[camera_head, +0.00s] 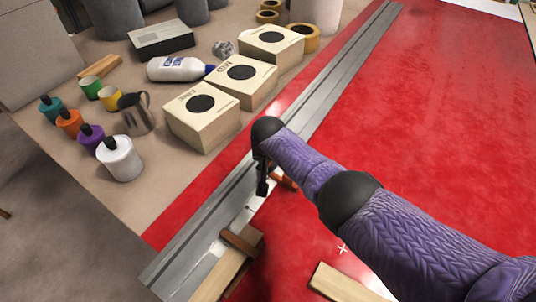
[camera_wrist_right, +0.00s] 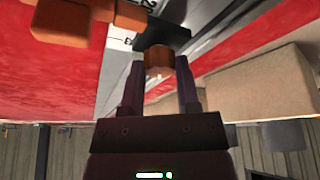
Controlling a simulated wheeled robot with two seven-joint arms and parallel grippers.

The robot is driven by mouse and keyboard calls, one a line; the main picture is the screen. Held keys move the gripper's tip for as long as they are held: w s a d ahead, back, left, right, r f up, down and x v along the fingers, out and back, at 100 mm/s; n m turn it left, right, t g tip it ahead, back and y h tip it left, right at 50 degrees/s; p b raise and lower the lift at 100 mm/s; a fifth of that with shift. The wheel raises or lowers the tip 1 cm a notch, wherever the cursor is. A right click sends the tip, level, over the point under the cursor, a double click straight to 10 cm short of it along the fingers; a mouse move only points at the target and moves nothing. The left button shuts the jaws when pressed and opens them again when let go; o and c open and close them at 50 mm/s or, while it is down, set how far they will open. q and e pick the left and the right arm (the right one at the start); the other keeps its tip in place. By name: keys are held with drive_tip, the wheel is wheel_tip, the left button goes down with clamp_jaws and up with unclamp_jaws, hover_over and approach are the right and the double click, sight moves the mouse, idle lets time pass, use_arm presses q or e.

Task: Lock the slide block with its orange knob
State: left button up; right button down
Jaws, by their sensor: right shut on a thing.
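My right gripper (camera_wrist_right: 159,64) is shut on the orange knob (camera_wrist_right: 159,62), which sits between its two fingers in the right wrist view. A black part, seemingly the slide block (camera_wrist_right: 162,34), lies just beyond the knob, at the grey rail. In the head view my right gripper (camera_head: 262,186) points down at the rail (camera_head: 325,82), below the black wrist joint, and the knob is hidden there. An orange-brown handle (camera_head: 286,182) sticks out beside the gripper; an orange piece (camera_wrist_right: 62,22) also shows at the wrist view's upper left. My left gripper is not in view.
A wooden board (camera_head: 226,275) with a brown bar across it lies by the rail's near end. Another board (camera_head: 340,284) lies on the red surface (camera_head: 440,90). The red surface at right is mostly clear.

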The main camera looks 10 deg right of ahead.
drive_tip(key=shift+m+h+b, duration=0.3)
drive_tip(key=shift+m+h, duration=0.1)
drive_tip(key=shift+m, duration=0.7)
drive_tip(key=shift+a+m+g, duration=0.1)
drive_tip(key=shift+m+g, duration=0.2)
drive_tip(key=shift+m, duration=0.3)
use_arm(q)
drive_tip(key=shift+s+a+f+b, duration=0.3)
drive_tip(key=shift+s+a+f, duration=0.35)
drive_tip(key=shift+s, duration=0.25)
use_arm(e)
drive_tip(key=shift+m+h, duration=0.3)
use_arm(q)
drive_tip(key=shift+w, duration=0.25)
use_arm(e)
drive_tip(key=shift+c, duration=1.8)
unclamp_jaws()
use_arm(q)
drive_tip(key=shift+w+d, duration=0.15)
use_arm(e)
drive_tip(key=shift+o, duration=0.2)
